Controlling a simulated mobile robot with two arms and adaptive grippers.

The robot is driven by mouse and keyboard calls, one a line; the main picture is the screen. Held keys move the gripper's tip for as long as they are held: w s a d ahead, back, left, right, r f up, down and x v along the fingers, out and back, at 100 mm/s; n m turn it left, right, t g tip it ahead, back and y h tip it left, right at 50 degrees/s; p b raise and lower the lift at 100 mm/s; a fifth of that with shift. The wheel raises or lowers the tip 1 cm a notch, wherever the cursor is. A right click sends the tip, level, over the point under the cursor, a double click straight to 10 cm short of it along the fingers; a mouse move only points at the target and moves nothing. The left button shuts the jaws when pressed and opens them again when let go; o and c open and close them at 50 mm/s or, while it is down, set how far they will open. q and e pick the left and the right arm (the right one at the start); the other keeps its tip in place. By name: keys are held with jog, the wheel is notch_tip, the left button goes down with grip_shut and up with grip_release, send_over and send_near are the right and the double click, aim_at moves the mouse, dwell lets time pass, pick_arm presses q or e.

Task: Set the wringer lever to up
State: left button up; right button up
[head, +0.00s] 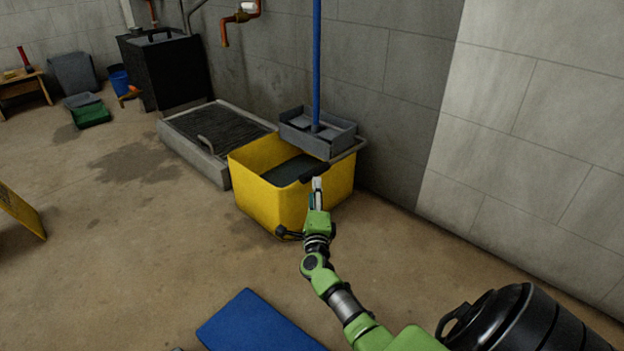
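A yellow mop bucket (262,205) stands on the floor against the wall, with dark water inside. A grey wringer (336,149) sits on its back right part, and a blue mop handle (316,60) rises from it. A grey lever bar (349,153) runs from the wringer's right side toward the front and ends in a black grip (313,173) low over the bucket rim. My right gripper (317,184) is at this grip, seen from behind. I cannot tell whether it touches the grip or how its fingers stand. My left gripper is out of view.
A floor grate basin (203,150) adjoins the bucket on the left. A black cabinet (170,72) and orange pipes (232,25) are behind it. A blue panel (258,325) lies in front, and a yellow sign (20,210) stands at far left. The floor between is clear.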

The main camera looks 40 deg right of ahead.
aim_at(314, 173)
jog(key=b+x, duration=0.2)
jog(key=x, duration=0.2)
jog(key=b+x, duration=0.2)
jog(key=x, duration=0.2)
jog(key=shift+f, duration=0.25)
jog(key=shift+w+d+r, duration=0.2)
jog(key=shift+w+d, duration=0.15)
jog(key=shift+w, duration=0.1)
grip_shut()
